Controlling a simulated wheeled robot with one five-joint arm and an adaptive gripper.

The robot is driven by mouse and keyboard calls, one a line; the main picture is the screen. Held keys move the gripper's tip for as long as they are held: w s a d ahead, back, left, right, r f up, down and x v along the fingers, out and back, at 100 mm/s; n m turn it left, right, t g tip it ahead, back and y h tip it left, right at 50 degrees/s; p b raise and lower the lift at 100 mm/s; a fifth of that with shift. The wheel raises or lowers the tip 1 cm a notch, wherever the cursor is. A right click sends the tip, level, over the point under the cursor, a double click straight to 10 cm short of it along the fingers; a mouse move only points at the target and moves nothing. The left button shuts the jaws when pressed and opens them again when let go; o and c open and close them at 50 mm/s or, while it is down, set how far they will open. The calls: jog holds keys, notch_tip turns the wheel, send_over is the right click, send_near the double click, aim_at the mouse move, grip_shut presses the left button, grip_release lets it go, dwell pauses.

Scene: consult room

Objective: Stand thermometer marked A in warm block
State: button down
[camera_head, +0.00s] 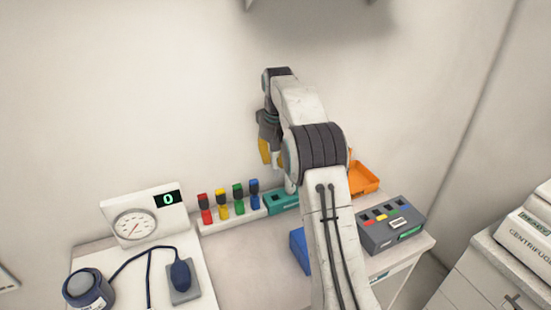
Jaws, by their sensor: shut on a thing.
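My gripper (268,153), with yellow fingers, hangs in front of the wall, above the back of the desk. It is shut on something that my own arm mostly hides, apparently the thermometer. A small pale piece (290,186) shows below the gripper, beside my arm, just over a teal block (282,203) with a dark opening on top. I cannot tell whether that piece is the thermometer's end or whether it touches the block. No letter A is readable. The teal block looks like the warm block; my arm covers its right side.
Left of the teal block, a white rack (232,219) holds red, yellow, green and blue items. A gauge (145,214) and blood-pressure cuff (88,289) are at left. An orange tray (364,178), grey button box (391,231) and partly hidden blue object (299,250) surround my arm.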

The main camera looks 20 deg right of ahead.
aim_at(276, 168)
jog(key=shift+r+p, duration=1.6)
jog(key=shift+r, duration=0.05)
